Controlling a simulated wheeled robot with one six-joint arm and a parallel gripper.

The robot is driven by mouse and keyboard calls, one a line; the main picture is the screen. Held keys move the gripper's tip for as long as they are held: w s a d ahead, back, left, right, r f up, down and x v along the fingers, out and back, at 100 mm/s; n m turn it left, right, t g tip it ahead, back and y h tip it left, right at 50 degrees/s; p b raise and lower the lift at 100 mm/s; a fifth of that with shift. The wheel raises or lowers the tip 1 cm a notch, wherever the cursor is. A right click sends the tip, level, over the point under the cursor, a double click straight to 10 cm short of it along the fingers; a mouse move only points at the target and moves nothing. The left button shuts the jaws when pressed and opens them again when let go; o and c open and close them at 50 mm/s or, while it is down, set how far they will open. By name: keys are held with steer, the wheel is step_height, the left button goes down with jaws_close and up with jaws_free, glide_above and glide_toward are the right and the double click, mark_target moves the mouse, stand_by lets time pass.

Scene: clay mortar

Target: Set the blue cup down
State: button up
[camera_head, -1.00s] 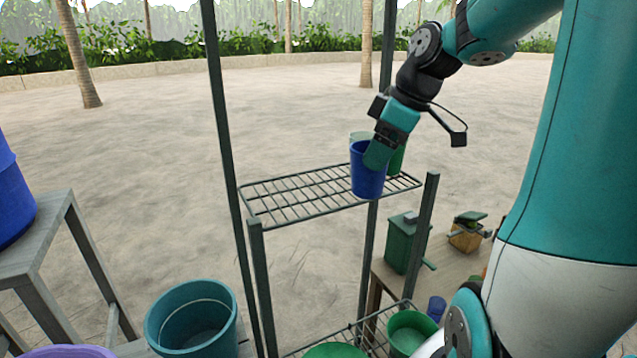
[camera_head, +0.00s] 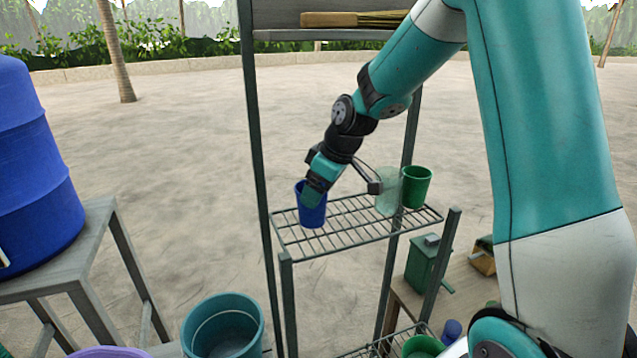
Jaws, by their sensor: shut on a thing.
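The blue cup (camera_head: 313,217) is upright at the left part of the upper wire shelf (camera_head: 350,238) of a dark metal rack. My gripper (camera_head: 314,193) is shut on the cup's rim from above, with a finger over its near wall. I cannot tell whether the cup's base touches the wires or is slightly above them. A green cup (camera_head: 416,187) and a pale translucent green cup (camera_head: 387,192) stand at the shelf's right end.
A large blue barrel (camera_head: 35,165) stands on a grey stand (camera_head: 85,250) at left. Rack posts (camera_head: 254,130) flank the shelf. A broom (camera_head: 350,19) lies on the top board. The middle of the wire shelf is clear.

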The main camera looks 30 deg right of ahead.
steer(key=shift+f, duration=0.3)
steer(key=shift+f, duration=0.2)
steer(key=o, duration=0.9)
steer(key=shift+r, duration=0.15)
